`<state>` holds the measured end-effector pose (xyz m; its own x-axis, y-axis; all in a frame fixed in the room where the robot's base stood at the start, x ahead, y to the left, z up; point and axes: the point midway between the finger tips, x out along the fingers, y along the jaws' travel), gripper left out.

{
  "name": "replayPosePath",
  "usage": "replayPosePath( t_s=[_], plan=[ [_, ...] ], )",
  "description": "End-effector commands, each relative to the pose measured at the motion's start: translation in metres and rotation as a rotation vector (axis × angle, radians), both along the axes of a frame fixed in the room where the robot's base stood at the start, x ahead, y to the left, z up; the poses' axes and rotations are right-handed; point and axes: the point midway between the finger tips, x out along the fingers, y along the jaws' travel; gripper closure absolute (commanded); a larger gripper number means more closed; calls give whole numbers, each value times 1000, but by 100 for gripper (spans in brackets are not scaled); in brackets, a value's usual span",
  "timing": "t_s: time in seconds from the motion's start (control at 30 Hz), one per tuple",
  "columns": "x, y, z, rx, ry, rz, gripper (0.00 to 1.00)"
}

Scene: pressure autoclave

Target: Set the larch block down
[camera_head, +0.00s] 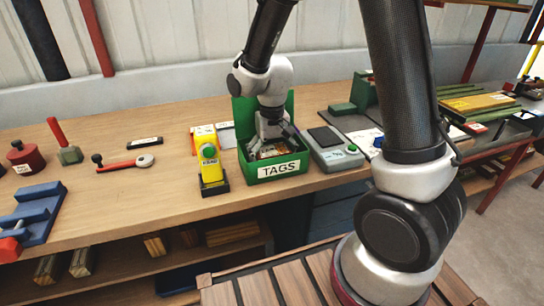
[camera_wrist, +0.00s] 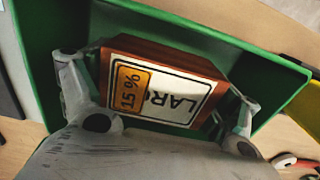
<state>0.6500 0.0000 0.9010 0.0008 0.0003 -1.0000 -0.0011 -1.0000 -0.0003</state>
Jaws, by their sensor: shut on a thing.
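The larch block (camera_wrist: 190,65) is a reddish-brown wooden block with a white label reading "LAR" and an orange patch reading "15 %". It sits between the two fingers of my gripper (camera_wrist: 158,85), which is shut on it. In the head view my gripper (camera_head: 270,130) reaches down into a green bin (camera_head: 251,176) labelled TAGS. The bin's green wall also shows behind the block in the wrist view (camera_wrist: 190,32). I cannot tell whether the block touches the bin's floor.
A yellow device (camera_head: 211,170) stands close left of the bin, and a grey scale-like device (camera_head: 336,155) close right. A red-handled tool (camera_head: 125,163), a blue fixture (camera_head: 30,212) and a dark red weight (camera_head: 25,158) lie further left. The wooden bench (camera_head: 120,205) is bare at its front middle.

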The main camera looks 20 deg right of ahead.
Motion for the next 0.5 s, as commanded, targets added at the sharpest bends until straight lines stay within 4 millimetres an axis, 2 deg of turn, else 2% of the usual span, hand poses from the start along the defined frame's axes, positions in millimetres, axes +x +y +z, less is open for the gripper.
replayPosePath(
  t_s=[0.17, 0.2, 0.23, 0.5],
  plan=[
    [0, 0, -3, 0, 1, 0, 40],
    [0, 0, -3, 0, 1, 0, 7],
    [0, 0, -3, 0, 1, 0, 2],
    [0, 0, -2, 0, 0, 0, 0]
  ],
)
